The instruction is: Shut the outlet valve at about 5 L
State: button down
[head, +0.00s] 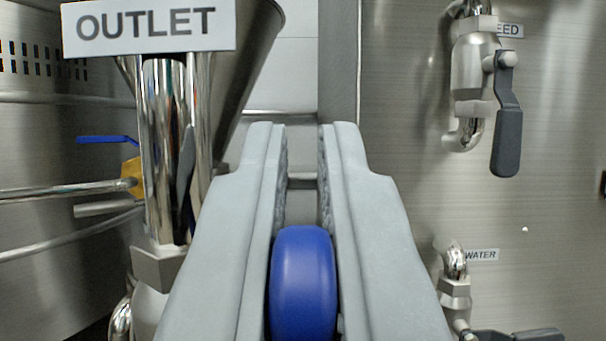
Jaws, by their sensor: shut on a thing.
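My gripper (301,150) reaches up from the bottom centre, with its two grey fingers on either side of a rounded blue handle (303,285). It is shut on this handle, low between the fingers; the tips beyond it stand apart. The handle is seen end-on, and what it joins to is hidden. A white OUTLET sign (148,27) hangs at the upper left, in front of a shiny vertical pipe (165,150). I cannot tell from this view whether the valve is open or shut. No litre scale or collected liquid shows.
A grey-handled valve (507,120) by a partly hidden label ending in "EED" is at the upper right. A WATER label (480,255) and a dark lever (520,335) are at the lower right. A smaller blue lever (105,140) with a yellow fitting is at the left.

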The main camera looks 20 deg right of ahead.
jog(key=shift+f, duration=0.1)
dwell(0.3)
jog(key=c, duration=1.5)
grip_release()
jog(key=shift+s, duration=0.1)
